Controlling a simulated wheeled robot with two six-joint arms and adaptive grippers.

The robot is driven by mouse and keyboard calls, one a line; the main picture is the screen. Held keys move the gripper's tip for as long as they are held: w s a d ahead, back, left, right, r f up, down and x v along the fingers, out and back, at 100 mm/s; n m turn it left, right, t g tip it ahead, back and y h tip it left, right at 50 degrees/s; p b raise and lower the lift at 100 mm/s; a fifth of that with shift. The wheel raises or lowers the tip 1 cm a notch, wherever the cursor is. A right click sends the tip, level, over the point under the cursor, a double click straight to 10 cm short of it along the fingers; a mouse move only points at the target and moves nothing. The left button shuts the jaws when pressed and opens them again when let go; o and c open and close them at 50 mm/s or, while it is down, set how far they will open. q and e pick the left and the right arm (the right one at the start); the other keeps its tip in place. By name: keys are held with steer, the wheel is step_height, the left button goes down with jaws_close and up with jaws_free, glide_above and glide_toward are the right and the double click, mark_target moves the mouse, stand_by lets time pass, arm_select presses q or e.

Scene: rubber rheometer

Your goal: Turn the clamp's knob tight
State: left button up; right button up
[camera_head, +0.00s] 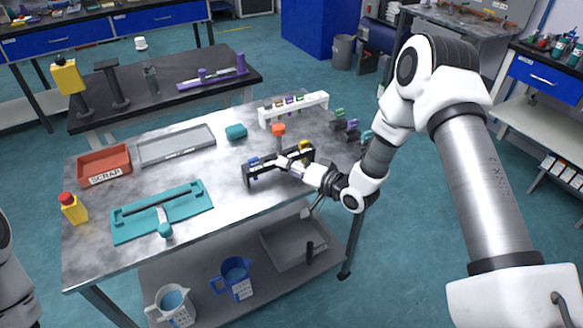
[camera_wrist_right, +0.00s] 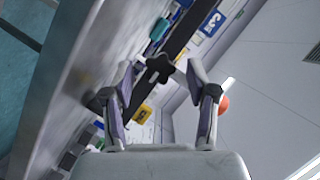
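A black star-shaped knob (camera_wrist_right: 159,67) shows in the right wrist view, at the mouth of my right gripper (camera_wrist_right: 160,75). The two fingers stand apart, one on each side of the knob; I cannot tell whether they touch it. In the head view my right gripper (camera_head: 285,162) is at the middle of a long black frame (camera_head: 263,174) on the steel table, which seems to be the clamp. A blue piece (camera_head: 253,161) and a yellow piece (camera_head: 304,146) sit on this frame. The knob is too small to make out clearly there. My left gripper is out of view.
An orange-topped post (camera_head: 278,130) stands just behind the frame. A white rack (camera_head: 293,109) with coloured pieces is farther back.

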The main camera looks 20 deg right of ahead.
steer(key=v, duration=1.2)
steer(key=s+a+f+n+g, duration=0.2)
steer(key=s+a+f+g, duration=0.25)
steer(key=f, duration=0.35)
steer(key=s+a+f+n+g, duration=0.1)
steer(key=s+a+f+g, duration=0.2)
steer(key=s+a+f, duration=0.4)
steer(key=s+d+f+n+g+h, duration=0.1)
steer(key=s+d+f+g+h, duration=0.1)
steer(key=s, duration=0.5)
steer(key=s+d+f+n+g+h, duration=0.2)
steer(key=s+f+g+h, duration=0.2)
steer(key=s+f, duration=0.2)
steer(key=shift+s+d+f, duration=0.2)
steer(key=shift+s+d, duration=0.1)
steer(key=shift+s, duration=0.85)
